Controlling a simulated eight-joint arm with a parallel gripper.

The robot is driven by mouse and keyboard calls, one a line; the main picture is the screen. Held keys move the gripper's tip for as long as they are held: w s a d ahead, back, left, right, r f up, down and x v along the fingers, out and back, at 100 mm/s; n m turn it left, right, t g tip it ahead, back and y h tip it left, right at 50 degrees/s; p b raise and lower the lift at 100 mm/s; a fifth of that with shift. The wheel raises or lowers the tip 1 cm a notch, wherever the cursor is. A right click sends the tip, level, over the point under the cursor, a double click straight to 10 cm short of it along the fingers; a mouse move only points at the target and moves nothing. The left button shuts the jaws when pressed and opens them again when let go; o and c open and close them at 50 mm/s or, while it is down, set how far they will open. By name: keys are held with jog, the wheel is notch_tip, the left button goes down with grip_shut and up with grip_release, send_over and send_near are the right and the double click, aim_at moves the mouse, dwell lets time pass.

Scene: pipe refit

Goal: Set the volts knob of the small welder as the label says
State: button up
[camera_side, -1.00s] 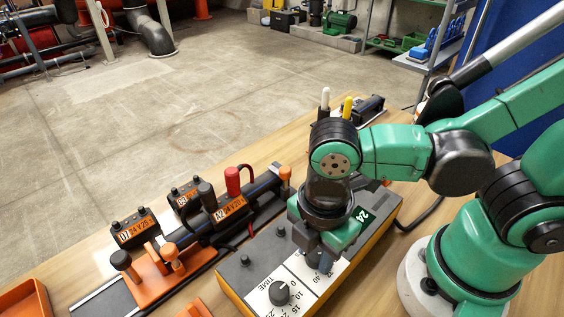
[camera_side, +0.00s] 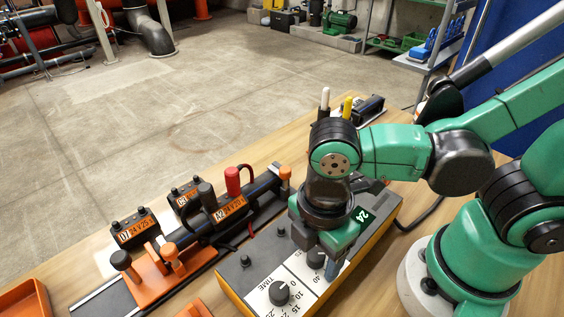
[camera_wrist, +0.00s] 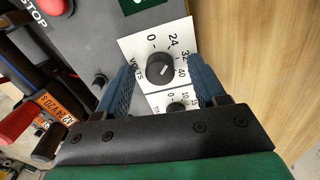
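The volts knob (camera_wrist: 160,68) is a round black knob on a white scale plate of the small welder (camera_side: 233,276). It also shows, partly covered by my gripper, in the side view (camera_side: 316,259). Its scale shows 0, 24, 32 and 40. A short white mark is on its top, too small to read exactly against the scale. My gripper (camera_wrist: 164,74) is open, with one blue finger on each side of the knob and gaps visible. In the side view my gripper (camera_side: 319,257) is low over the panel. An orange label (camera_wrist: 48,108) reads A2, 24 V 20 S.
The time knob (camera_side: 279,292) sits beside the volts knob on the panel. A clamp rig with labelled black fittings (camera_side: 135,232) stands to the left. Bare wooden table lies to the right.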

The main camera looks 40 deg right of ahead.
aim_at(316, 254)
jog(key=shift+r, duration=2.85)
jog(key=w+d+m+t, duration=0.1)
jog(key=w+m, duration=0.1)
jog(key=w+d+m+t, duration=0.1)
jog(key=d+m, duration=0.1)
jog(key=m, duration=0.1)
jog(key=w+d+m+t+y, duration=0.1)
jog(key=w+m, duration=0.1)
jog(key=shift+w+d+m, duration=0.3)
jog(key=shift+d+m, duration=0.1)
jog(key=w+d+r+m+t+h, duration=0.1)
jog(key=w+d+m+t, duration=0.3)
jog(key=d+m, duration=0.4)
jog(key=shift+w+r+m, duration=0.25)
jog(key=shift+r+m, duration=0.15)
jog(key=shift+m, duration=0.1)
jog(key=shift+a, duration=0.1)
